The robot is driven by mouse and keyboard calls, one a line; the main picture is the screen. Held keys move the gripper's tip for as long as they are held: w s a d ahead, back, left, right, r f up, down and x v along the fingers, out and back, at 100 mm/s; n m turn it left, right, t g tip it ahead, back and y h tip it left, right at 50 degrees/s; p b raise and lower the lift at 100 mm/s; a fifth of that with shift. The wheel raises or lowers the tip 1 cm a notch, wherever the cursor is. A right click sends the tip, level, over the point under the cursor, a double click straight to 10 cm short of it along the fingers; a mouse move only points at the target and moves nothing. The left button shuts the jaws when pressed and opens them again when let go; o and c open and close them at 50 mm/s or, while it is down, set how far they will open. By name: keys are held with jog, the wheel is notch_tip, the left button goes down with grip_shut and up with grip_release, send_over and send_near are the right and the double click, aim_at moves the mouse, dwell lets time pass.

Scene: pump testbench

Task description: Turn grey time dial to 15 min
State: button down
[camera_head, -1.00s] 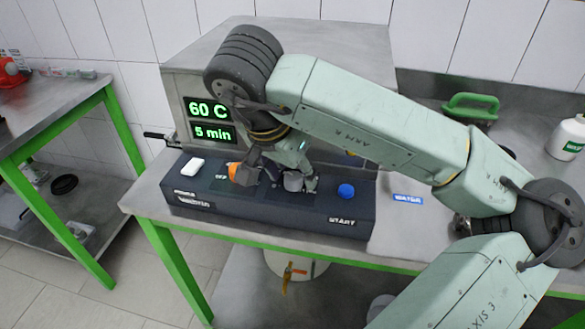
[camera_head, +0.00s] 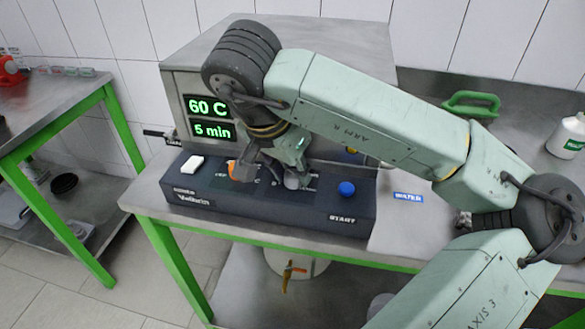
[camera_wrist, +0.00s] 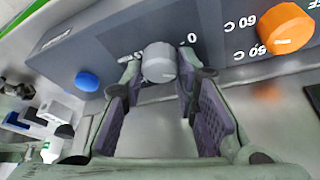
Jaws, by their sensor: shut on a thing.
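The grey time dial (camera_wrist: 158,62) is on the dark control panel (camera_wrist: 105,45), with part of its printed scale, including a "0", beside it in the wrist view. It also shows, partly covered, in the head view (camera_head: 292,181). My gripper (camera_wrist: 160,76) has one finger on each side of the dial and is shut on it. In the head view my gripper (camera_head: 288,178) is at the middle of the panel. The display (camera_head: 211,130) reads "5 min" below "60 C" in green.
An orange temperature knob (camera_wrist: 286,28) is close beside my gripper. A blue START button (camera_head: 347,188) is on the dial's other side. A white power switch (camera_head: 192,165) is at the panel's left.

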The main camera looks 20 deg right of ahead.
jog(key=shift+f+m+b, duration=0.2)
jog(key=shift+m+b, duration=0.1)
jog(key=shift+r+m, duration=0.2)
jog(key=shift+m, duration=0.1)
jog(key=c, duration=1.2)
grip_release()
jog(key=shift+c, duration=0.2)
jog(key=v, duration=0.7)
jog(key=shift+a+r, duration=0.2)
jog(key=shift+a, duration=0.05)
jog(key=shift+a, duration=0.1)
